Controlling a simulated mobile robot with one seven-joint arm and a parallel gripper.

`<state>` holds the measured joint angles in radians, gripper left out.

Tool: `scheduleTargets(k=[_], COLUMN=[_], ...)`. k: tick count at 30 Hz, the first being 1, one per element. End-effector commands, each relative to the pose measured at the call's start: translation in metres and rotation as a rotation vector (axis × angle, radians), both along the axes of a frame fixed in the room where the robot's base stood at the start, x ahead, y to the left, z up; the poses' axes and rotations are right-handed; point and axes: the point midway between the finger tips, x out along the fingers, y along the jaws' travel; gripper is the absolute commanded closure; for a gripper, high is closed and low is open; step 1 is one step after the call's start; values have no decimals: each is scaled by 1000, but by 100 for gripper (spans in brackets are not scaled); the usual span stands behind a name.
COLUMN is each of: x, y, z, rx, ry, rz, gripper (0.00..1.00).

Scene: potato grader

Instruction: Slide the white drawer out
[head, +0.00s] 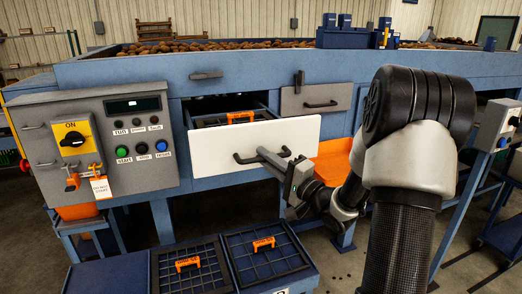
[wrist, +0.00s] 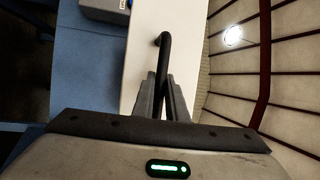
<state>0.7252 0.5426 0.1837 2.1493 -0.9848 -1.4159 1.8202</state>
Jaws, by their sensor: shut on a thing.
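The white drawer (head: 285,130) stands pulled out from the blue machine, its open top showing a dark tray with an orange handle (head: 240,117) inside. Its black bar handle (head: 246,159) runs across the white front. My gripper (head: 264,152) is at the handle, in front of the drawer face. In the wrist view, the two grey fingers of my gripper (wrist: 162,98) are shut around the black handle (wrist: 165,50), with the white front (wrist: 140,60) behind it. How far the drawer is out of its slot is hard to tell exactly.
A control panel (head: 168,183) with a yellow switch (head: 72,138) and a hanging tag is left of the drawer. A grey drawer (head: 291,103) sits to the upper right. An orange chute (head: 330,168) is behind my arm.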

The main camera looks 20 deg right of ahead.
Motion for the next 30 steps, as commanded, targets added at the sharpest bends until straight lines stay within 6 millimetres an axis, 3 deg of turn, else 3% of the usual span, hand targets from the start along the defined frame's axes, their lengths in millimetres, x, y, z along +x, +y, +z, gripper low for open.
scheduleTargets(k=[7, 21, 22, 25, 30], x=[-19, -23, -23, -23, -22], y=[0, 0, 0, 0, 0], z=[0, -2, -2, -2, -1], rx=[1, 0, 0, 1, 0], ry=[1, 4, 4, 4, 2], rz=[0, 1, 1, 0, 0], gripper=[100, 100, 84, 69, 69])
